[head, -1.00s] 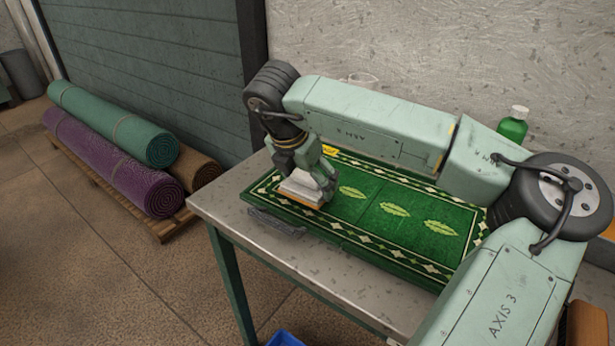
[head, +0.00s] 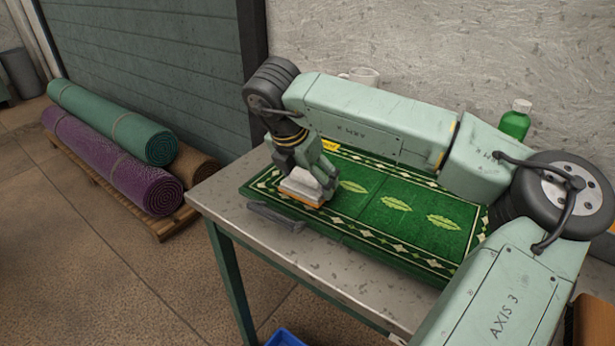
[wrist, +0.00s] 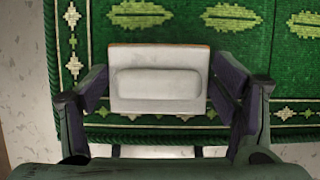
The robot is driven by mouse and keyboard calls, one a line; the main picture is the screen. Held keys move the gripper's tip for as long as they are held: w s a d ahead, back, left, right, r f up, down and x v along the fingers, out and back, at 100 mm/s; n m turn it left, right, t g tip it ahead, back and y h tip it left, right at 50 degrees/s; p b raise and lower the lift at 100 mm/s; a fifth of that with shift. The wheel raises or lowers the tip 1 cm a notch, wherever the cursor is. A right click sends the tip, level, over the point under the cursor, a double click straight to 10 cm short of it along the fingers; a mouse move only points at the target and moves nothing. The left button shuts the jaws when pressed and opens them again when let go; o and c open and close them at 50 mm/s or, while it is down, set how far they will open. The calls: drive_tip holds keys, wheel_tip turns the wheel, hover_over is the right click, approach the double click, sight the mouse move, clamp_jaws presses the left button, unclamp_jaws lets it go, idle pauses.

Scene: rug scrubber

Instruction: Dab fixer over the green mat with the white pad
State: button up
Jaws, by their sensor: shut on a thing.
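The green mat (head: 378,225) lies flat on the metal table, with light leaf shapes and a diamond border; it also shows in the wrist view (wrist: 190,22). My gripper (head: 312,178) is shut on the white pad (head: 302,186), over the mat's left end near its front edge. In the wrist view the pad (wrist: 158,82) sits between the two fingers of my gripper (wrist: 160,90), with a thin orange-brown edge along its far side. I cannot tell for sure whether the pad's underside touches the mat.
A dark bar-like object (head: 276,217) lies on the table (head: 214,196) by the mat's front left edge. A green bottle (head: 514,122) and a white mug (head: 362,76) stand behind my arm. A yellow item (head: 330,145) is at the mat's back edge. Rolled rugs (head: 118,160) lie on a pallet at left.

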drive_tip(key=shift+r+p, duration=0.6)
drive_tip(key=shift+r, duration=1.65)
drive_tip(key=shift+d, duration=0.1)
